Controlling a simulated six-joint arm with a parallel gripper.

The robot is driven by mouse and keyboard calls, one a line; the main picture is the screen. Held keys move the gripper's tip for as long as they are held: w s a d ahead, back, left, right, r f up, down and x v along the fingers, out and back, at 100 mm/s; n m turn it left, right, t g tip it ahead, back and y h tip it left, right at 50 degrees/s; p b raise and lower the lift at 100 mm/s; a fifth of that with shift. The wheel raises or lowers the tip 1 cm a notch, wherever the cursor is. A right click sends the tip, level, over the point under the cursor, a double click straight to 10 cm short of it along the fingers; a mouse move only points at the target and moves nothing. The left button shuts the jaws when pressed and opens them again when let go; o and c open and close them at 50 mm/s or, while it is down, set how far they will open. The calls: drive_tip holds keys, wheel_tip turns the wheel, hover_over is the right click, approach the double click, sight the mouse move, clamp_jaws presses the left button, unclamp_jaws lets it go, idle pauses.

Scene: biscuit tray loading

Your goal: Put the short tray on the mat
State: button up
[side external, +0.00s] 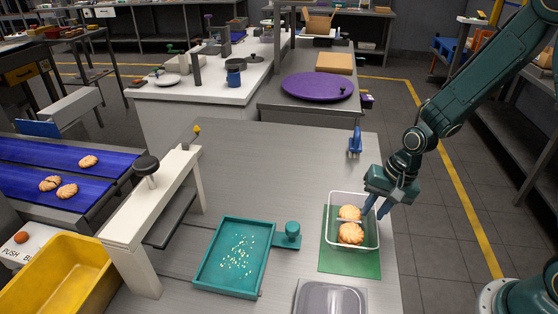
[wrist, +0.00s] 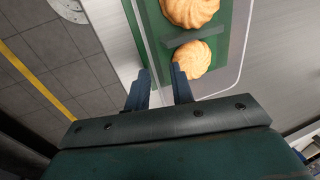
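The short tray (side external: 378,235) is a small clear, white-rimmed tray with a divider and two round biscuits (side external: 350,233). It is over the far part of the green mat (side external: 350,265), and its far end reaches past the mat's far edge. I cannot tell whether its base touches the mat. My gripper (side external: 376,208) is at the tray's right wall. In the wrist view, the two dark fingers (wrist: 160,72) are apart, one on each side of the tray's rim (wrist: 214,96), with a gap between them. The biscuits (wrist: 193,58) also show there.
A grey metal container (side external: 331,298) is at the near edge. A blue item (side external: 355,143) stands behind. A white frame (side external: 125,225) borders the left; the table's middle is clear.

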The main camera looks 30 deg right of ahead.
drive_tip(key=shift+r, duration=0.15)
drive_tip(key=v, duration=1.2)
idle(0.5)
drive_tip(key=shift+r, duration=0.1)
idle(0.4)
drive_tip(key=s+a+r+n+t+h, duration=0.2)
drive_tip(key=s+r+n, duration=0.7)
drive_tip(key=s, duration=0.6)
wheel_tip(320, 180, up, 3)
drive_tip(key=shift+s+f+t, duration=0.1)
drive_tip(key=shift+s+t, duration=0.1)
drive_tip(key=shift+t, duration=0.6)
